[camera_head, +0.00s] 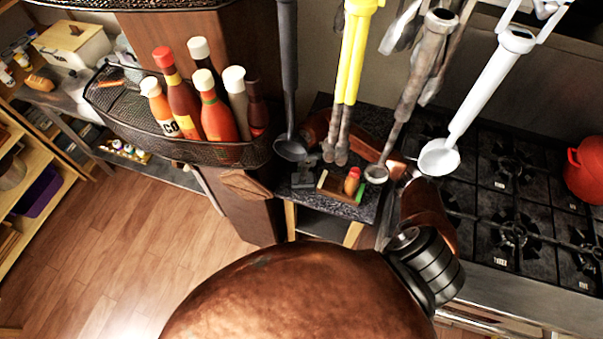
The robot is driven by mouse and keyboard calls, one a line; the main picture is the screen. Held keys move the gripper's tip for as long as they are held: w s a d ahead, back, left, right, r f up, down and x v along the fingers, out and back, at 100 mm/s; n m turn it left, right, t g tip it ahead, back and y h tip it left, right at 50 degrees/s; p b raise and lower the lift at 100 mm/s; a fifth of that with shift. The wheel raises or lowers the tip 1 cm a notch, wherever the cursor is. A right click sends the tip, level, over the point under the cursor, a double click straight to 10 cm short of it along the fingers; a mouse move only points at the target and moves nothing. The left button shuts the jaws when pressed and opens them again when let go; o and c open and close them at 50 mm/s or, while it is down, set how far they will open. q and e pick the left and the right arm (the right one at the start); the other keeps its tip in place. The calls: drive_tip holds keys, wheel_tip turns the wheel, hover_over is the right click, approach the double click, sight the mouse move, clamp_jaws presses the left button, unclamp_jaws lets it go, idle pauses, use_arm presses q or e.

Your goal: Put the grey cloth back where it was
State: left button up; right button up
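I cannot make out the grey cloth anywhere in this view. My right arm reaches in from the bottom, and its far end lies behind the hanging utensils. My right gripper (303,178) seems to be the small dark grey shape above the dark speckled counter (345,213). It is small and partly covered by a hanging ladle, so I cannot tell whether its fingers are open or shut, or whether it holds anything. My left gripper is not in view.
Several utensils hang close in front, including a yellow one (353,50) and a white ladle (485,100). A wire basket (190,150) holds several sauce bottles. A small red-topped bottle (352,181) stands on the counter. A black stove (510,195) with a red pot (586,170) is right.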

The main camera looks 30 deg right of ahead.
drive_tip(key=shift+r, duration=0.25)
wheel_tip(320, 180, up, 12)
drive_tip(key=d+b, duration=0.1)
drive_tip(key=shift+s+d+f, duration=0.15)
drive_tip(key=shift+s+d, duration=0.05)
drive_tip(key=shift+d, duration=0.1)
